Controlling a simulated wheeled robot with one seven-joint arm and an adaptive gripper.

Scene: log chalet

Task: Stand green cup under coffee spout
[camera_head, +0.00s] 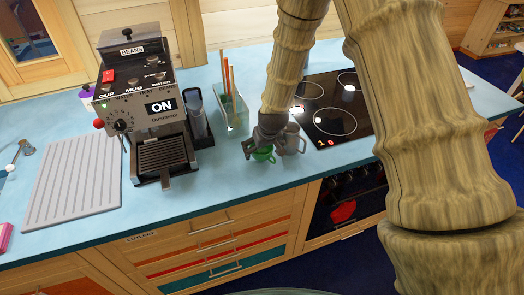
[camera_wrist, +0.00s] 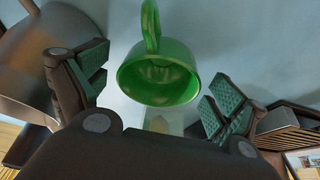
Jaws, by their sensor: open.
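The green cup (camera_head: 263,154) stands on the blue counter, to the right of the coffee machine (camera_head: 145,95). In the wrist view the green cup (camera_wrist: 158,75) lies between my two open fingers, with its rim towards the camera and its handle at the top. My gripper (camera_head: 258,142) is open and low over the cup; it also shows in the wrist view (camera_wrist: 155,88). I see a gap between the cup and each finger there. The machine's drip tray (camera_head: 163,155) is bare. The coffee spout is not clearly visible under the machine's front.
A grey metal pot (camera_head: 292,141) stands close to the right of the cup, and beside my left finger in the wrist view. A clear holder with sticks (camera_head: 232,108) stands behind. The hob (camera_head: 334,108) is to the right, a ribbed board (camera_head: 73,180) to the left.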

